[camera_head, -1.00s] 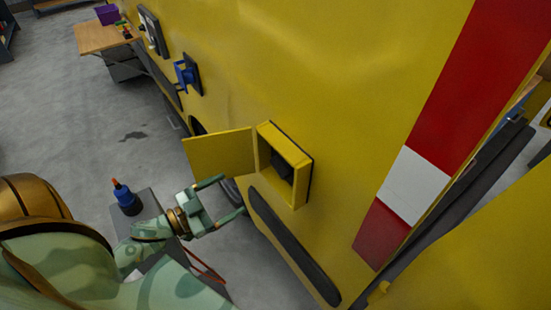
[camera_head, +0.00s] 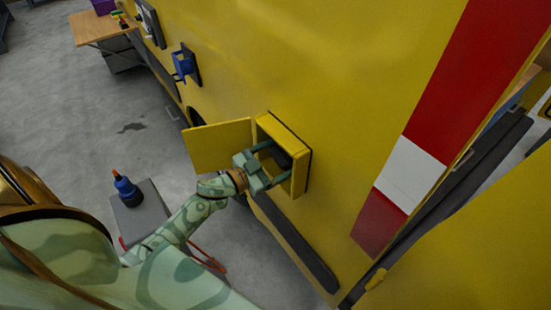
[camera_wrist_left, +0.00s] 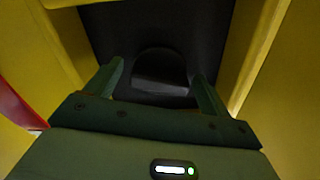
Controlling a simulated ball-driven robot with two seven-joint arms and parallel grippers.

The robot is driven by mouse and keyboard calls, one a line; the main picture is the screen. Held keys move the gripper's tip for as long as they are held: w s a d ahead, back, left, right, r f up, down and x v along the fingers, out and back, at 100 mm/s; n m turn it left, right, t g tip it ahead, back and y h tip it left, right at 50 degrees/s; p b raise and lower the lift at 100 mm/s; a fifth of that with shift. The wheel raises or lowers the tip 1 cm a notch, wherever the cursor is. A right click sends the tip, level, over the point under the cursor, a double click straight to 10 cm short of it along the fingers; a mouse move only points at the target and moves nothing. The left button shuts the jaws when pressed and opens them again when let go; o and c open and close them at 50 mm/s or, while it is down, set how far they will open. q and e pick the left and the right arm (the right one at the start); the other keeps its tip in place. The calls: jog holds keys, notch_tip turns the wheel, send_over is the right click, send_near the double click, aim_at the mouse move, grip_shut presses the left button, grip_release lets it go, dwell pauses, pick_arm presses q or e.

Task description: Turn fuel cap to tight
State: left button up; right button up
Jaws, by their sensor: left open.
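The fuel cap (camera_wrist_left: 160,72) is a dark rounded shape on the black back wall of a yellow recess, seen in the left wrist view. In the head view it is mostly hidden in shadow and behind my gripper. The yellow fuel box (camera_head: 304,176) is set in the vehicle side, with its yellow door (camera_head: 218,147) swung open to the left. My left gripper (camera_head: 273,162) is open, its fingers at the mouth of the box. In the left wrist view its two fingers (camera_wrist_left: 160,88) stand apart, one to each side of the cap. I cannot tell whether they touch it.
A blue bottle with an orange tip (camera_head: 125,188) stands on a grey stand (camera_head: 150,205) beside my left arm. A blue fitting (camera_head: 183,64) and a wooden table (camera_head: 92,29) are farther back along the yellow vehicle (camera_head: 330,60). Grey floor lies to the left.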

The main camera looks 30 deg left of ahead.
pick_arm(q)
jog(key=c, duration=1)
jog(key=shift+m, duration=1.1)
jog(key=m+b, duration=0.1)
jog(key=m, duration=0.3)
jog(key=shift+f, duration=0.1)
jog(key=m+b, duration=0.1)
jog(key=m, duration=0.3)
jog(key=m+b, duration=0.1)
jog(key=m, duration=0.3)
jog(key=shift+m, duration=0.3)
